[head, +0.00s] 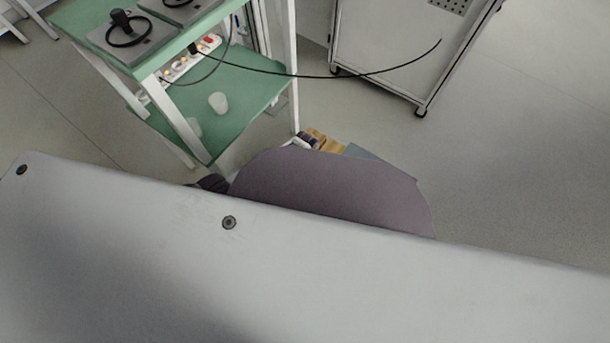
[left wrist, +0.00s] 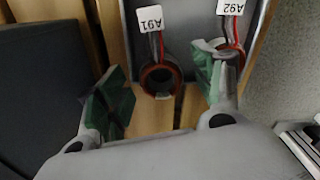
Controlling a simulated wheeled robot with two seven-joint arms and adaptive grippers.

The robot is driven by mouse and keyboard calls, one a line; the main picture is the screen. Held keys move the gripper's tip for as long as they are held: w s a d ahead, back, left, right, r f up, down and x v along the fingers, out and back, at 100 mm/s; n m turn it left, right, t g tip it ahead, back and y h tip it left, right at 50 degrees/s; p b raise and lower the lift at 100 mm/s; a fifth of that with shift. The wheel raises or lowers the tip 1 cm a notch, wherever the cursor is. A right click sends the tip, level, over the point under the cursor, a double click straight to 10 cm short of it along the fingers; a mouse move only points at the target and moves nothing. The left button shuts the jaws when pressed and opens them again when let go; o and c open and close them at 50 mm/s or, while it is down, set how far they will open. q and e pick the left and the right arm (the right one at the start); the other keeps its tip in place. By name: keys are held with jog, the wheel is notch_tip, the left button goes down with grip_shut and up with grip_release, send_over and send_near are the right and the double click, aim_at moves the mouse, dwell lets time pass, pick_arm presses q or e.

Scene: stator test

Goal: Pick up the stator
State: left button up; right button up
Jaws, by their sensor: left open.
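In the left wrist view, a small dark ring-shaped stator (left wrist: 147,84) with a reddish-brown rim and wires to a white tag A91 (left wrist: 149,18) lies between the spread fingers of my left gripper (left wrist: 160,75). The gripper is open, with green pads on either side of the ring; I cannot tell how high it is above it. A second stator (left wrist: 234,50) with tag A92 (left wrist: 230,7) is partly hidden behind the right finger. My right gripper is in neither view.
The stators lie at a grey tray (left wrist: 190,28) over wooden slats (left wrist: 152,112). In the head view, a large grey surface blocks the lower part. Behind it stand a green-shelved cart (head: 245,85) with a cable (head: 330,76) and a white cabinet (head: 385,50). Floor at right is clear.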

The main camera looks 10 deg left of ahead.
pick_arm(q)
jog(key=c, duration=1.2)
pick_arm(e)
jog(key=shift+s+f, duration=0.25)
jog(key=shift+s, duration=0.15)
pick_arm(q)
jog(key=shift+o, duration=0.2)
jog(key=shift+r, duration=0.2)
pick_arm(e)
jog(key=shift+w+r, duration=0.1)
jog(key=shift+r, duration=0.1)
pick_arm(q)
jog(key=shift+r+p, duration=0.9)
jog(key=shift+r, duration=0.1)
notch_tip(320, 180, up, 8)
jog(key=p, duration=0.5)
jog(key=shift+f, duration=0.2)
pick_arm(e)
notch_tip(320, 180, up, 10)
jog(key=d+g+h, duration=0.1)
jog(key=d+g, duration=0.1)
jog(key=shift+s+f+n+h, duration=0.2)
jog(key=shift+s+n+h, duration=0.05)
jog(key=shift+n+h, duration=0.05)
